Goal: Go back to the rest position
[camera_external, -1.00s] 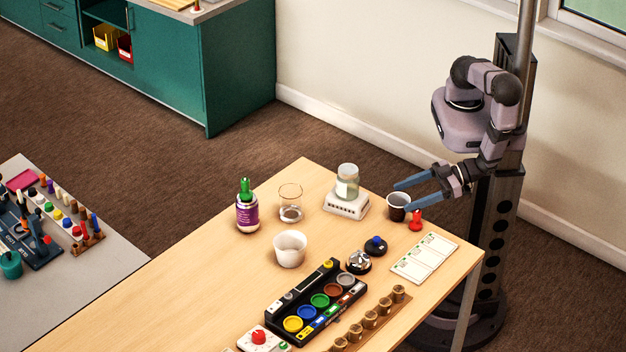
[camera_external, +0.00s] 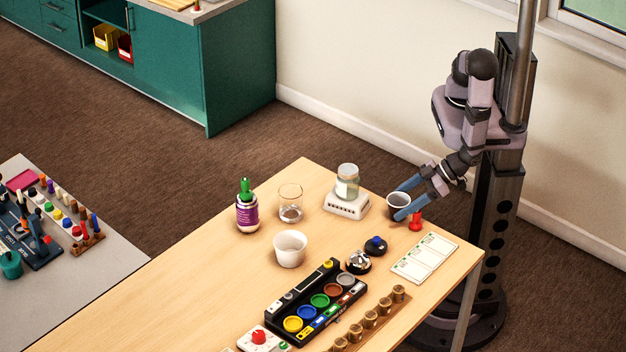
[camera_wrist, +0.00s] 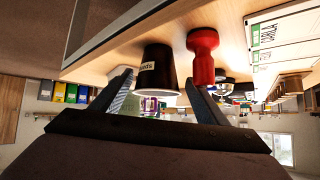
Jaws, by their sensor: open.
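My gripper (camera_external: 403,202) is open at the right end of the wooden table. Its two blue fingers reach down on either side of a small dark cup (camera_external: 397,199). In the wrist view the cup (camera_wrist: 157,68), with a light label, shows between the finger ends; I cannot tell if either finger touches it. A red stamp-like piece (camera_external: 416,221) stands close to the nearer finger; it also shows in the wrist view (camera_wrist: 203,55), beside the right finger.
A jar on a white scale (camera_external: 346,204) stands left of the cup. A glass beaker (camera_external: 290,203), white cup (camera_external: 290,249), purple-labelled bottle (camera_external: 247,213), black paint tray (camera_external: 272,313) and white card (camera_external: 425,258) lie about. Bare wood is at the table's left.

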